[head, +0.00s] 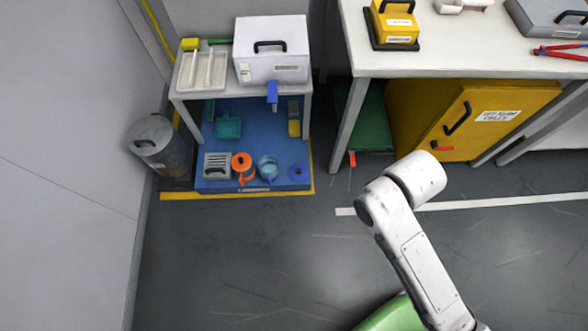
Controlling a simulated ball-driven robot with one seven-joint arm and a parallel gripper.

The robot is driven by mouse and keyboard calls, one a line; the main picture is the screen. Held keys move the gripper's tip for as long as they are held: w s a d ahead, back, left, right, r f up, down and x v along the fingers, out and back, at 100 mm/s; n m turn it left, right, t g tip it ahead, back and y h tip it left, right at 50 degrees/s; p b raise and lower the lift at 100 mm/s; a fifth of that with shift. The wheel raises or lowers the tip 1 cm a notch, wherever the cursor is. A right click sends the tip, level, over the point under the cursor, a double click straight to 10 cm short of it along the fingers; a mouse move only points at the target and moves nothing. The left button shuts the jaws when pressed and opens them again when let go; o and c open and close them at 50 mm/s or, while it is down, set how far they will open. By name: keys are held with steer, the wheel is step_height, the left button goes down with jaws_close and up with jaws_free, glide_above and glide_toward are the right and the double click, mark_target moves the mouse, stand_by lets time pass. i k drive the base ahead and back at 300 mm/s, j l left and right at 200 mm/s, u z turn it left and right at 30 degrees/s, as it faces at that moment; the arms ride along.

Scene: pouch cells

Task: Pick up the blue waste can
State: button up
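A small blue, round, open-topped can (268,166) stands on the blue floor of the low bay under the small table. It looks like the blue waste can. It stands just right of an orange can (242,166) and left of a flat dark-blue round thing (299,173). My white arm shows at the lower right, well apart from the can. My gripper itself is not visible in the head view, so whether it is open or holds anything is not shown.
The small table (222,93) with a white case (270,52) overhangs the bay. A grey slatted box (217,165) stands left of the orange can. A grey bin (160,145) stands by the left wall. A yellow cabinet (470,118) is at right. Floor in front is clear.

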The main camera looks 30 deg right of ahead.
mark_target(268, 167)
steer(key=i+l+u, duration=0.1)
steer(key=i+l, duration=0.15)
steer(key=i, duration=0.2)
steer(key=i+l, duration=0.25)
steer(key=i, duration=0.2)
steer(key=i+u, duration=0.05)
